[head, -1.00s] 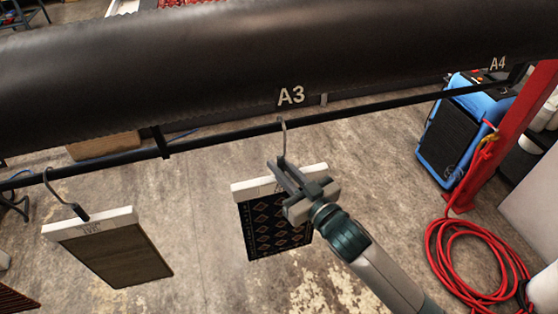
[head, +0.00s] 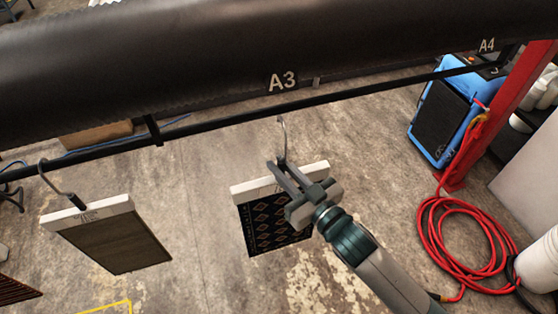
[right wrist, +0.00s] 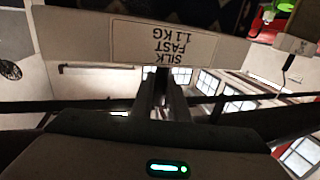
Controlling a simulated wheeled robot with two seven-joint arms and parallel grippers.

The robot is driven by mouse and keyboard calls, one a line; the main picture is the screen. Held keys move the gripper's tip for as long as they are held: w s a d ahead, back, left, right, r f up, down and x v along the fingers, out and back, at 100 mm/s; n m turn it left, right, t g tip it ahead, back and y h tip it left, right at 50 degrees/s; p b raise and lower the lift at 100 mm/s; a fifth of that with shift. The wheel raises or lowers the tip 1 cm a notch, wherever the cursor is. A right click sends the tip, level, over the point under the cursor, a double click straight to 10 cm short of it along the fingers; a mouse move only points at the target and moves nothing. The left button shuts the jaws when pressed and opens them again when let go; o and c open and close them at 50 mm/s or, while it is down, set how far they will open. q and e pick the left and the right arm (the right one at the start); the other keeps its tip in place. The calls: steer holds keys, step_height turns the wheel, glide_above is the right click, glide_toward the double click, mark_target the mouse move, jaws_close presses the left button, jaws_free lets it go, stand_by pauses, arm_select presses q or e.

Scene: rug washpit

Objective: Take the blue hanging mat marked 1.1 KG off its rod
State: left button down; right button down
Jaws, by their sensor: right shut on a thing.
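The mat marked 1.1 KG (head: 270,222) hangs from a white header bar (head: 253,188). It looks very dark, with a diamond pattern, rather than plainly blue. In the right wrist view its label (right wrist: 165,42) reads SILK FAST 1.1 KG, upside down. My right gripper (head: 284,168) is shut on the stem of the mat's hanger, just above the bar. The hook's bent top (head: 281,120) shows just below the black rod (head: 225,122) and looks clear of it. The gripper and wrist cover the bar's middle and the mat's right part. My left gripper is not in view.
Another mat (head: 118,243) hangs from the rod at left. A big black roller (head: 150,75) marked A3 and A4 runs above the rod. At right are a red post (head: 505,105), a coiled red hose (head: 465,240) and a blue machine (head: 440,120). Open concrete floor lies below.

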mark_target(316, 175)
steer(key=shift+s+d+r+p, duration=0.15)
steer(key=shift+s+d, duration=0.1)
steer(key=shift+s, duration=0.6)
steer(key=shift+s+d+f+p, duration=0.15)
steer(key=shift+s+d, duration=0.15)
steer(key=shift+s, duration=0.5)
steer(key=shift+s+d+r+p, duration=0.15)
steer(key=shift+s+d, duration=0.1)
steer(key=shift+s, duration=0.6)
steer(key=w+d+f+m+h+b, duration=0.1)
steer(key=d+b, duration=0.1)
steer(key=w+d+m+t+h+b, duration=0.1)
steer(key=w+d+b, duration=0.1)
steer(key=b, duration=0.1)
steer(key=w+d+f+t+h+b, duration=0.1)
steer(key=d+h+b, duration=0.1)
steer(key=shift+w+d+f+m+b, duration=0.25)
steer(key=shift+d+f+m+b, duration=0.1)
steer(key=shift+m+b, duration=0.05)
steer(key=w+d+f+m+t+h+b, duration=0.1)
steer(key=d+f+m+h+b, duration=0.2)
steer(key=d+h+b, duration=0.3)
steer(key=d+m, duration=0.1)
steer(key=d, duration=0.3)
steer(key=shift+w+d+b, duration=0.2)
steer(key=shift+b, duration=0.1)
steer(key=shift+f, duration=0.15)
